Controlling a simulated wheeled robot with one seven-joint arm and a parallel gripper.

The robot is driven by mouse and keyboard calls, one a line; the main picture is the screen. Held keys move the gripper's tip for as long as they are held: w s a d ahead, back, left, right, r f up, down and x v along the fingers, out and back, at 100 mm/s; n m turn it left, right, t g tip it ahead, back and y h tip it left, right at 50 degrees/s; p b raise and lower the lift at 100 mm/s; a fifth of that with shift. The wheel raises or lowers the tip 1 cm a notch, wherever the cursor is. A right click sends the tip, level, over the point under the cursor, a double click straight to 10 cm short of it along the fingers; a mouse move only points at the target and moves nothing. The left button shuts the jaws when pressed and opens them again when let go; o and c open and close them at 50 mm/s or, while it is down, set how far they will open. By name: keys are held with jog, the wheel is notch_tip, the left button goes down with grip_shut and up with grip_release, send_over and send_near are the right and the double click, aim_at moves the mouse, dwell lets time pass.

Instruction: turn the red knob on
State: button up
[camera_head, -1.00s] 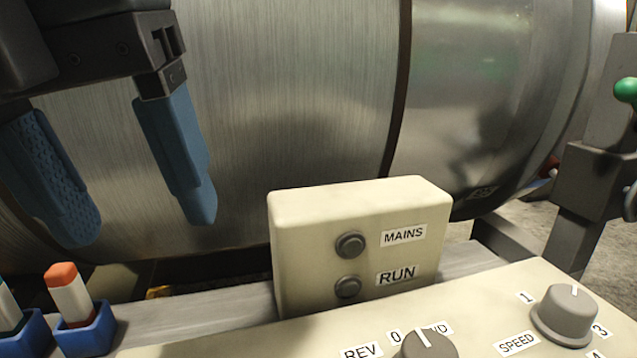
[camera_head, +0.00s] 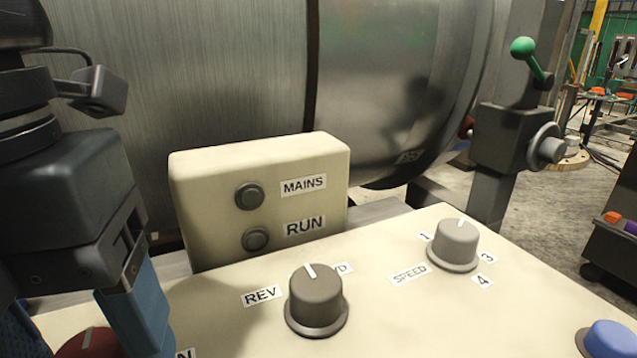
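The red knob (camera_head: 82,345) shows only in part at the bottom left of the head view, on the cream control panel (camera_head: 232,330). A pale pointer line on it points roughly away from me. My gripper (camera_head: 75,335) is at the knob, its two blue fingers apart, one to the left and one to the right of it. The right finger covers part of the knob and most of a label ending in "N". The fingertips run to the frame's bottom edge, so I cannot tell whether they touch the knob.
A grey REV/FWD knob (camera_head: 315,300) stands right of my gripper, and a grey SPEED knob (camera_head: 455,244) farther right. A cream box (camera_head: 215,215) with MAINS and RUN lamps rises behind. A green-tipped lever (camera_head: 524,48) and a blue button (camera_head: 607,340) are at the right.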

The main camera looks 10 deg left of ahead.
jog(key=c, duration=1.1)
jog(key=shift+o, duration=0.2)
jog(key=shift+m, duration=0.3)
jog(key=m+b, duration=0.1)
jog(key=m, duration=0.8)
jog(key=shift+d+b, duration=0.1)
jog(key=shift+b, duration=0.25)
jog(key=m, duration=0.4)
jog(key=shift+g, duration=0.3)
jog(key=shift+m+b, duration=0.35)
jog(key=shift+m, duration=1.75)
